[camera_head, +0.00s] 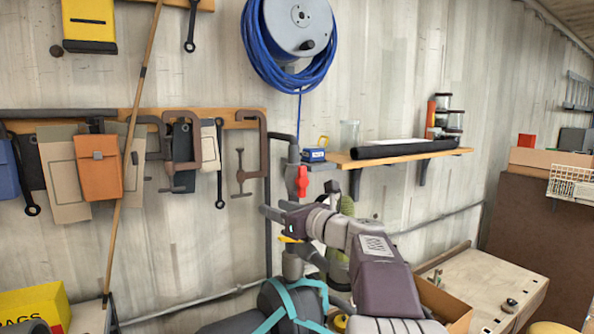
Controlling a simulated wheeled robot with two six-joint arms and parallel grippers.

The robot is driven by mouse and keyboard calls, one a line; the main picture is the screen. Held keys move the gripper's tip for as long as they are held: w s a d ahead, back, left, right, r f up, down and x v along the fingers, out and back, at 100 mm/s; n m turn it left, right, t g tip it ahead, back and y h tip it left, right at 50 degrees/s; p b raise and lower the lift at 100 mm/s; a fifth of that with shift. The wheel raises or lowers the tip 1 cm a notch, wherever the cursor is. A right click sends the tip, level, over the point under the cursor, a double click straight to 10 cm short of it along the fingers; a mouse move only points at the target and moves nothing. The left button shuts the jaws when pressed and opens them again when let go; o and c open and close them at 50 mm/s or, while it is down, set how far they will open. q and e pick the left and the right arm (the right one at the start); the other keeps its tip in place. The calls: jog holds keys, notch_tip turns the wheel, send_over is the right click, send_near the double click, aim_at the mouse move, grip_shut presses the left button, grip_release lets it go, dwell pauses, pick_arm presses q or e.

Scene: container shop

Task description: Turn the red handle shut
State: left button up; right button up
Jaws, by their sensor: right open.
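The red handle (302,181) sits on a dark vertical pipe (292,153) against the wall, near the middle of the head view. It looks short and roughly upright, along the pipe. My right gripper (273,214) is just below and left of the handle, in front of the pipe, with its arm coming from the lower right. It is open and appears apart from the handle. The gripper and arm hide part of the pipe below the handle. My left gripper is out of view.
A blue hose reel (297,28) is above. A teal-strapped dark bag (265,300) and a wooden workbench (478,287) are below.

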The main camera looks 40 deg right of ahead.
jog(key=s+d+r+m+h+p, duration=0.1)
jog(key=s+d+r+h, duration=0.1)
jog(key=d+r, duration=0.25)
jog(key=m+h+p, duration=0.1)
jog(key=m+h, duration=0.1)
send_near(304, 180)
jog(key=shift+t, duration=0.3)
jog(key=w+p, duration=0.1)
jog(key=w, duration=0.2)
jog(key=w+d+p, duration=0.1)
jog(key=w, duration=0.1)
jog(key=w+p, duration=0.2)
jog(key=w, duration=0.1)
jog(key=shift+w+d, duration=0.25)
jog(key=shift+w, duration=0.1)
jog(key=shift+w+f, duration=0.15)
jog(key=shift+w, duration=0.05)
jog(key=shift+a+n, duration=0.25)
jog(key=shift+n, duration=0.05)
jog(key=shift+c, duration=1)
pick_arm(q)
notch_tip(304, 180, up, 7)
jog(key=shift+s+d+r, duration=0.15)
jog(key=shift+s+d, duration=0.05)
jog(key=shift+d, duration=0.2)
pick_arm(e)
grip_shut()
